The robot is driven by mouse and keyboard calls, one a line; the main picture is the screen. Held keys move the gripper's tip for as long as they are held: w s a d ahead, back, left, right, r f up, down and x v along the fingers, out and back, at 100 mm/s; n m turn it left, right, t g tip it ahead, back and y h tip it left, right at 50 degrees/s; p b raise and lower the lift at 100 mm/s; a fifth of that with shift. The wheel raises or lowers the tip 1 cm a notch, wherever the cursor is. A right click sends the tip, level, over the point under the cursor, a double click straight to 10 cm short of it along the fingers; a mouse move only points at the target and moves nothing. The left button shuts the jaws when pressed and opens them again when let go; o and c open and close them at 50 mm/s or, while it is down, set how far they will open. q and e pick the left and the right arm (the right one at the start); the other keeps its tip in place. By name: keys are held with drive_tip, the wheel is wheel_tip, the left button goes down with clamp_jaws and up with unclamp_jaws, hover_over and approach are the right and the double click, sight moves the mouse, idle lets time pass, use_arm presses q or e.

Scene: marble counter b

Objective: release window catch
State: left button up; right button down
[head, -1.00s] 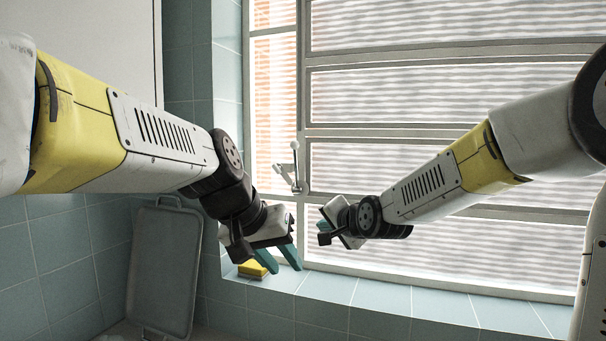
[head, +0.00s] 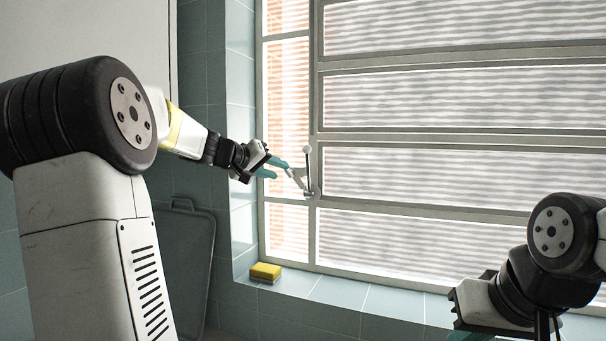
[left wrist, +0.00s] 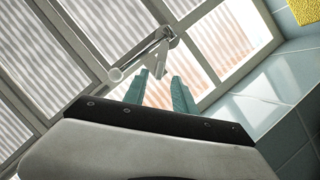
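The window catch (head: 309,178) is a pale metal handle with a round knob at its top end, mounted on the upright window frame. It also shows in the left wrist view (left wrist: 150,54), just past my fingertips. My left gripper (head: 280,168) is open, with its two teal fingers apart and pointing at the catch from the left. In the left wrist view the left gripper (left wrist: 161,74) has nothing between its fingers; whether a tip touches the catch I cannot tell. My right gripper (head: 468,332) is at the bottom right, away from the catch, its fingers mostly cut off.
The window (head: 420,95) has wide horizontal bars and blinds behind. A yellow sponge (head: 265,271) lies on the tiled sill (head: 340,290) below the catch. A grey tray (head: 186,255) leans against the tiled wall at left. The sill right of the sponge is clear.

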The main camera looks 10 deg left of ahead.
sight(287, 173)
use_arm(q)
drive_tip(key=shift+x, duration=2.35)
drive_tip(key=shift+s, duration=0.1)
drive_tip(key=shift+c, duration=0.4)
drive_tip(key=shift+f, duration=0.1)
clamp_jaws()
